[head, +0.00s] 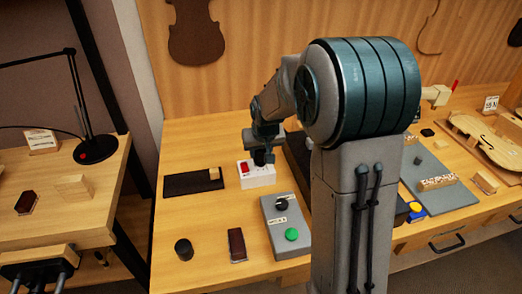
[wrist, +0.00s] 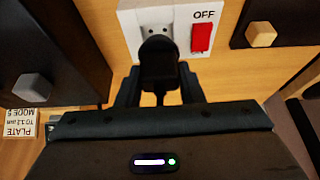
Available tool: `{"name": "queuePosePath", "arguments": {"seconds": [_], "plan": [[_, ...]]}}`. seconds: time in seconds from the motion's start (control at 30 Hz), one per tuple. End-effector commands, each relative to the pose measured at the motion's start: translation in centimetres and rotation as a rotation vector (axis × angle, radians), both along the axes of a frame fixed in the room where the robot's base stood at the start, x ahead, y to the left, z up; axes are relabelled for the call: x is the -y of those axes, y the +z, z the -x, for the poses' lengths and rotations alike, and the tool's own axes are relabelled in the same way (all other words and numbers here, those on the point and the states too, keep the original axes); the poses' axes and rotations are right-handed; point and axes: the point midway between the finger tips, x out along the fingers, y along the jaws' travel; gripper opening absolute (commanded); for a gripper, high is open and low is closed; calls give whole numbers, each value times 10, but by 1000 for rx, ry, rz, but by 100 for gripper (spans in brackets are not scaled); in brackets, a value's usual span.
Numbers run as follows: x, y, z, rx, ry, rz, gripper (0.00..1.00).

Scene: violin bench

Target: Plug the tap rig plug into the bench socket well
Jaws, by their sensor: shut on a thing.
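The bench socket (head: 257,178) is a white box with a red switch on the wooden bench. It also shows in the wrist view (wrist: 133,22), with the red switch (wrist: 201,38) beside the word OFF. My gripper (wrist: 160,90) is shut on a black plug (wrist: 158,62), one finger on each side of it. The plug's rounded front end overlaps the socket's face in the wrist view, with dark marks of the face visible around it. I cannot tell whether its pins are in the socket. In the head view my gripper (head: 263,158) is right at the socket and hides the plug.
A grey box (head: 280,210) with a black knob and green button stands in front of the socket. A dark plate (head: 185,184) with a small wooden block lies to its left. A black cylinder (head: 184,249) and a dark red block (head: 237,245) stand nearer the front.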

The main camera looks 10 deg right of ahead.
Motion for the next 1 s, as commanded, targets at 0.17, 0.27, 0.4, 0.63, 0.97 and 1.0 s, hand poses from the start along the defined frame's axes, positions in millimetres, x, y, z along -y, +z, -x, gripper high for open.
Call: {"name": "queuePosePath", "arguments": {"seconds": [0.17, 0.27, 0.4, 0.63, 0.97, 1.0], "plan": [[0, -6, 0, 0, 0, 0, 14], [0, -8, 0, 0, 0, 0, 14], [0, -12, 0, 0, 0, 0, 14], [0, -18, 0, 0, 0, 0, 14], [0, -26, 0, 0, 0, 0, 14], [0, -25, 0, 0, 0, 0, 40]]}}
